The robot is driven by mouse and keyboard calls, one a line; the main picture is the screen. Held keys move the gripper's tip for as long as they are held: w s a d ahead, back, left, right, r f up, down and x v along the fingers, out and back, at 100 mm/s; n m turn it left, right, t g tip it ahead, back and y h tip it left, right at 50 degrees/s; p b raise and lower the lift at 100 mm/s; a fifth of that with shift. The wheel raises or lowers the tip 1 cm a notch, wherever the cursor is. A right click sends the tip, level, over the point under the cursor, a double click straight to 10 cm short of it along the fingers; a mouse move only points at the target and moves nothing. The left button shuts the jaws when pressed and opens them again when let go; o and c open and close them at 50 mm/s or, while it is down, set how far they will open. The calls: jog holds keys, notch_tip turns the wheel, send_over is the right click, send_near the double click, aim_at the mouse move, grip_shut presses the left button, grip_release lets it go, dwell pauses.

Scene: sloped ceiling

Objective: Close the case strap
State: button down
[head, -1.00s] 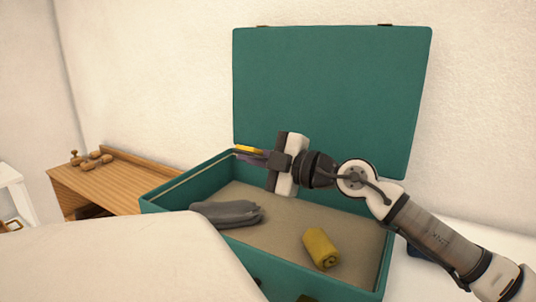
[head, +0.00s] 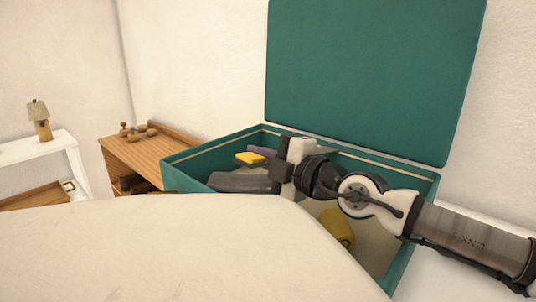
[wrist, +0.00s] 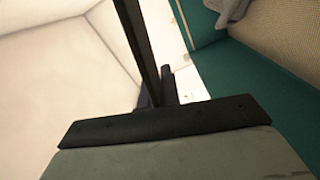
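A green case (head: 188,170) stands open, its lid (head: 370,75) raised near the wall. A grey folded cloth (head: 240,182) and a yellow roll (head: 337,229) lie inside. My gripper (head: 256,155) is above the case's left part, pointing left. Yellow and purplish pieces show at its tip; I cannot tell whether they are fingers or something held. The wrist view shows a dark bar (wrist: 141,45) and the case's green side (wrist: 243,78) at right, but not clearly whether the gripper is open. I cannot make out the strap; the case's front is hidden.
A large pale rounded surface (head: 180,250) fills the foreground and covers the case's front. A wooden desk (head: 135,160) with small wooden objects (head: 138,131) stands left of the case. Farther left is a white table (head: 40,148) with a small lamp-like object (head: 40,120).

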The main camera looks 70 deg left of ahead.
dwell(0.3)
jog(key=c, duration=1.6)
grip_release()
jog(key=b+v, duration=0.1)
jog(key=v, duration=1.2)
jog(key=shift+w+d+b, duration=0.2)
jog(key=shift+d+b, duration=0.1)
jog(key=shift+b, duration=0.1)
